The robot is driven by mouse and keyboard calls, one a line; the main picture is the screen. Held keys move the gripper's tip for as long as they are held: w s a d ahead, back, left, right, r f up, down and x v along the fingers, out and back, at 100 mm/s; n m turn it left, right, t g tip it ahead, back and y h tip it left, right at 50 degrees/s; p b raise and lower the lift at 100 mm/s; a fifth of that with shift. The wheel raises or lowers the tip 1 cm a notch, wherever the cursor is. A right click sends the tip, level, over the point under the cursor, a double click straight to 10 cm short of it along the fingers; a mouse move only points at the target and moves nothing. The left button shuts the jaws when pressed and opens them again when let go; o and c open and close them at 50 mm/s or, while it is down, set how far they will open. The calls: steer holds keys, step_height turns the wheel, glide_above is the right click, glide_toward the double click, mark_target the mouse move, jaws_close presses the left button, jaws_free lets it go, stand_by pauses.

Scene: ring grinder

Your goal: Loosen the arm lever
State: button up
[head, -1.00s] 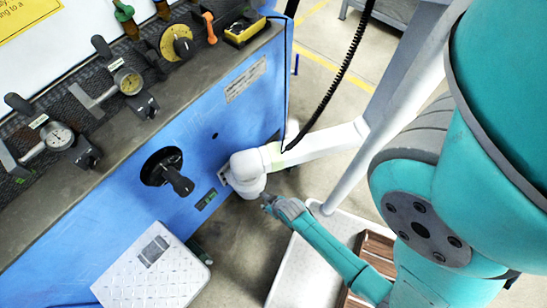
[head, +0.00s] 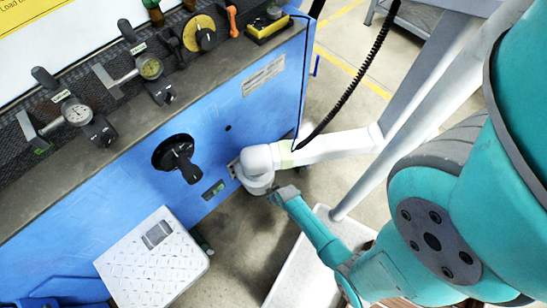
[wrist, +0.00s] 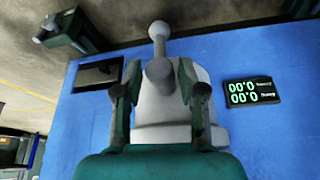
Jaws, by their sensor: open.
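In the wrist view a pale grey lever (wrist: 159,48) with a round ball end points away from a round hub, in front of a white housing. My gripper (wrist: 152,85) is open, with one finger on each side of the hub and a gap to it on both sides. I cannot tell whether a finger touches it. In the head view my gripper (head: 282,194) is just below and right of the white joint (head: 258,172) at the blue machine's corner. The lever itself cannot be made out there.
The white swing arm (head: 335,147) reaches right from the joint, with a black coiled cable (head: 350,85) above it. A black knob (head: 178,156) sticks out of the blue front panel (head: 120,195). A white checkered box (head: 150,262) stands below. A green-lit display (wrist: 252,92) sits beside the housing.

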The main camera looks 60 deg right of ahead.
steer(key=shift+x, duration=1.65)
jaws_close()
